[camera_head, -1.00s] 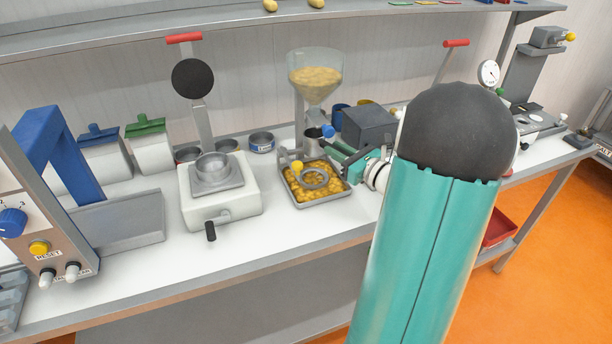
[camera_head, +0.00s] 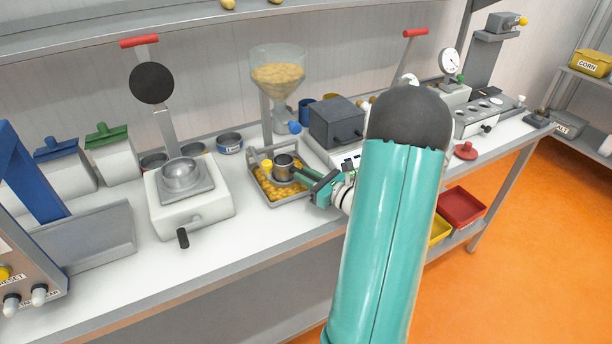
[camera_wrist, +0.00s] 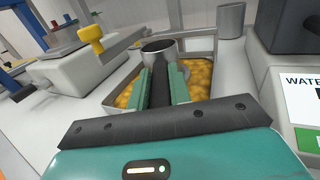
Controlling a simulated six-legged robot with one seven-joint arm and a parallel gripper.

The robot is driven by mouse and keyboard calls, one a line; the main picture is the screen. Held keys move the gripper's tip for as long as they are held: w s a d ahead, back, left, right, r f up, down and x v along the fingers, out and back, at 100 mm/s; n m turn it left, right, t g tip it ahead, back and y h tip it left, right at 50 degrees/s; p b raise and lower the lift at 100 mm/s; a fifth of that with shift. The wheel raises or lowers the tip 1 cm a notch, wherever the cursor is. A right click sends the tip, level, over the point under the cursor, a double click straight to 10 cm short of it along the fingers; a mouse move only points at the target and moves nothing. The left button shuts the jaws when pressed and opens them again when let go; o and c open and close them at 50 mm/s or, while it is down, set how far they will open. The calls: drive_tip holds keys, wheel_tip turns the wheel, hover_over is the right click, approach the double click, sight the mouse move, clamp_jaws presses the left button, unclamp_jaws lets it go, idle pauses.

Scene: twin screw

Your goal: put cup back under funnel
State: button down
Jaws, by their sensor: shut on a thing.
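The grey metal cup (camera_head: 284,166) is at the ring holder over the kernel tray, below the funnel (camera_head: 278,76), which holds yellow kernels. The cup looks upright and hides the ring; I cannot tell whether it is fully seated. In the wrist view the cup (camera_wrist: 158,50) is just beyond the fingertips, with its dark handle (camera_wrist: 160,88) running back between the green fingers. My gripper (camera_head: 308,177) is shut on that handle and reaches in from the right. It also shows in the wrist view (camera_wrist: 164,78).
The tray (camera_head: 273,204) of yellow kernels lies under the cup. A yellow knob (camera_head: 266,164) is close left of the cup. A dark grey box machine (camera_head: 336,121) stands right of the funnel. A white press (camera_head: 190,207) stands left, with clear bench between it and the tray.

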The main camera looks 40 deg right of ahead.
drive_tip(key=shift+f, duration=0.15)
drive_tip(key=c, duration=1.3)
unclamp_jaws()
drive_tip(key=shift+w, duration=0.1)
